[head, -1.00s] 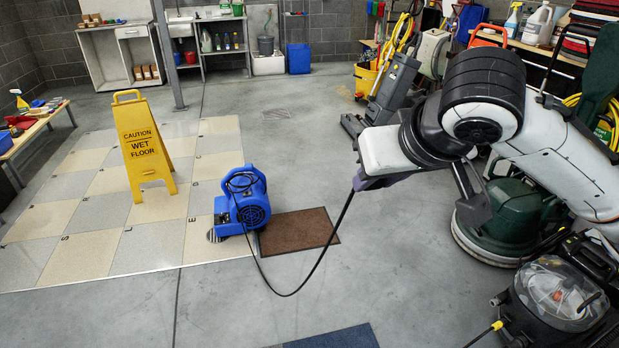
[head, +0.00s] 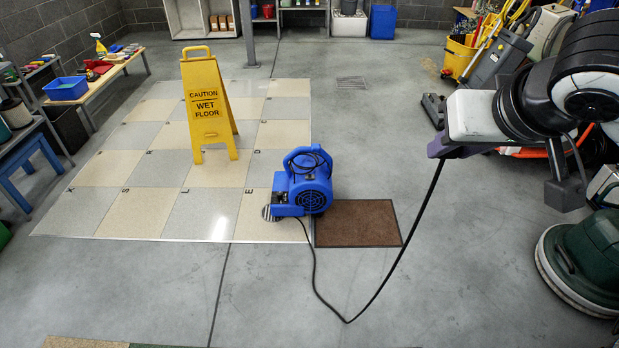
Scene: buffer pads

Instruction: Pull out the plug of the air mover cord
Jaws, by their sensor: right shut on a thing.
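The blue air mover (head: 308,190) stands on the floor at the edge of the checkered tiles, next to the brown mat. Its black cord (head: 397,263) runs from it along the floor in a loop, then rises to my right gripper (head: 441,152). My right gripper is shut on the upper end of the cord and holds it well above the floor. The plug itself is hidden or too small to make out. No outlet shows at the gripper. My left gripper is not in view.
A yellow wet floor sign (head: 207,105) stands on the tiles (head: 140,212). The brown mat (head: 357,223) lies beside the air mover. A green floor machine (head: 585,262) stands at right. A low bench (head: 100,78) is at left.

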